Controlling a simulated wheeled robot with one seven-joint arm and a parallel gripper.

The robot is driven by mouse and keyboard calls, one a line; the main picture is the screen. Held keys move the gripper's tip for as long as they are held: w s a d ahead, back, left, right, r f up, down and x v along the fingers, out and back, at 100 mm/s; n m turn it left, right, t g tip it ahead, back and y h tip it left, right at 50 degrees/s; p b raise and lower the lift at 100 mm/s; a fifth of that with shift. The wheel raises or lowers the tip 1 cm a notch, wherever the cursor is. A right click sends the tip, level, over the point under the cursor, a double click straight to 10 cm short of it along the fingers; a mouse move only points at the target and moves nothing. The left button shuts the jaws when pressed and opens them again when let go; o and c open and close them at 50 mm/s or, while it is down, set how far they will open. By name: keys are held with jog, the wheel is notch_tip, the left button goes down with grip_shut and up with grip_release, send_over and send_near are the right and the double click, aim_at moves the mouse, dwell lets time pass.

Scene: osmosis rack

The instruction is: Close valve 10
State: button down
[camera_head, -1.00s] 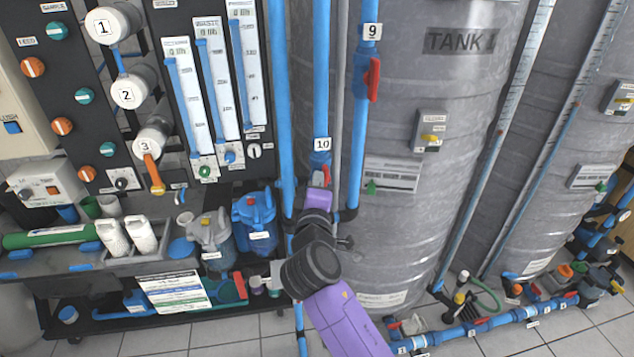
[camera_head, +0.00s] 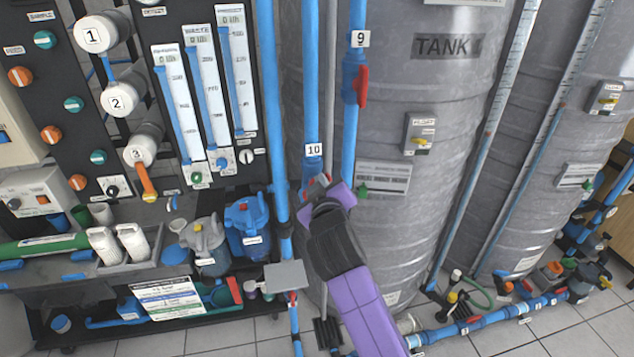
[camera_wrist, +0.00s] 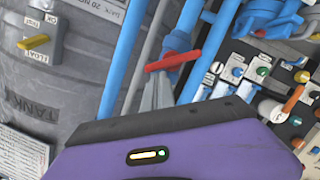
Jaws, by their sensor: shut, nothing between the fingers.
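Valve 10 is on the blue vertical pipe with the "10" label (camera_head: 314,149) in the head view. Its red handle (camera_wrist: 173,61) shows clearly in the wrist view, where it lies across the pipe at a slight tilt. In the head view the handle is mostly hidden behind my purple and black wrist. My gripper (camera_wrist: 160,82) is shut and empty. Its grey fingertips point at the red handle and reach it or sit just short of it; contact is unclear.
Valve 9's red handle (camera_head: 362,87) is on the pipe to the right. Tank 1 (camera_head: 440,110) stands close behind. The black panel's gauges (camera_head: 210,100) and the blue-lidded container (camera_head: 247,222) are to the left. Another blue pipe (camera_head: 272,110) runs close on the left.

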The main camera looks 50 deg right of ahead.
jog(key=shift+s+d+f+m+t+y, duration=0.2)
jog(key=shift+d+m+y, duration=0.15)
jog(key=shift+m, duration=0.6)
jog(key=shift+s+d+f+m+t+y, duration=0.2)
jog(key=shift+m+y, duration=0.1)
jog(key=shift+m, duration=0.6)
jog(key=shift+s+d+f+m+t+y, duration=0.1)
jog(key=shift+s+d+f+m+y, duration=0.2)
jog(key=shift+m, duration=0.65)
jog(key=shift+w+r, duration=0.1)
jog(key=shift+r, duration=0.2)
jog(key=s+a+r+p, duration=0.1)
jog(key=s+a+r, duration=0.4)
jog(key=s, duration=0.3)
jog(key=shift+a+r, duration=0.3)
jog(key=shift+r, duration=0.3)
